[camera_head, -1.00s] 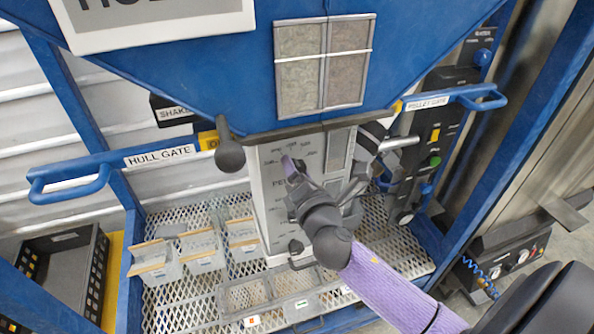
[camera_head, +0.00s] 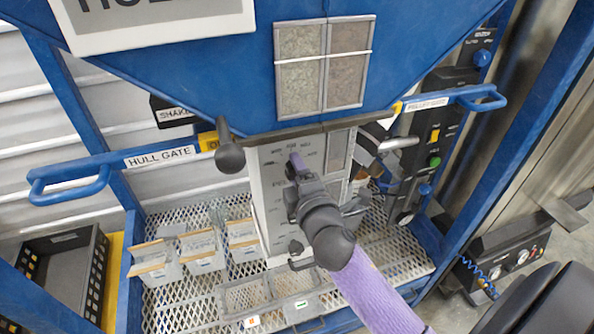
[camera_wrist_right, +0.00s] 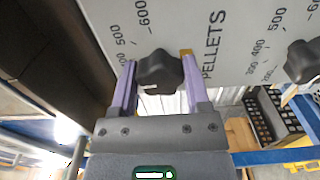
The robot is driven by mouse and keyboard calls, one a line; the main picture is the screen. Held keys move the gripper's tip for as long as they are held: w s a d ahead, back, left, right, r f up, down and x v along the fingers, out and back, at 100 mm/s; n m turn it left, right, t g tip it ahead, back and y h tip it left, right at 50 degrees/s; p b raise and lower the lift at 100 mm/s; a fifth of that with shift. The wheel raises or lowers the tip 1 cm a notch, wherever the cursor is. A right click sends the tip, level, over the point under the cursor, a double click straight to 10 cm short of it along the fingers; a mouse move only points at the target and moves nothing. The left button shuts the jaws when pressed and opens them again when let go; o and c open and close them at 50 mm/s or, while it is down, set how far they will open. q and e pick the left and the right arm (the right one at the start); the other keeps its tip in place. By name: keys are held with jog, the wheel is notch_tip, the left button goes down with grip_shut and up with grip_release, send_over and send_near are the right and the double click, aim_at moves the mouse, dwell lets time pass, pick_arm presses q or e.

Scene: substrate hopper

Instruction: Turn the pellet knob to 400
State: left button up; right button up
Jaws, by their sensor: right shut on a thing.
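A light grey panel (camera_head: 270,185) with printed scales stands under the hopper; it also shows in the wrist view (camera_wrist_right: 230,20). My right gripper (camera_head: 298,164) is at its upper part. In the wrist view my right gripper (camera_wrist_right: 159,64) is shut on a dark lobed knob (camera_wrist_right: 158,75), one purple finger on each side. Numbers including 500 and 600 are printed beside this knob. The word PELLETS is printed between it and a second dark knob (camera_wrist_right: 303,62), which has its own scale. The held knob's pointer reading cannot be told. My left gripper is not in view.
The blue hull gate handle (camera_head: 75,188) is at left and the pellet gate handle (camera_head: 480,97) at right. A dark ball-ended lever (camera_head: 230,155) hangs just left of the panel. Small bins (camera_head: 203,252) stand on the mesh shelf below.

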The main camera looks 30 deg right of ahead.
dwell(0.5)
jog(key=o, duration=1.3)
jog(key=b+v, duration=0.1)
jog(key=v, duration=0.9)
jog(key=shift+b, duration=0.35)
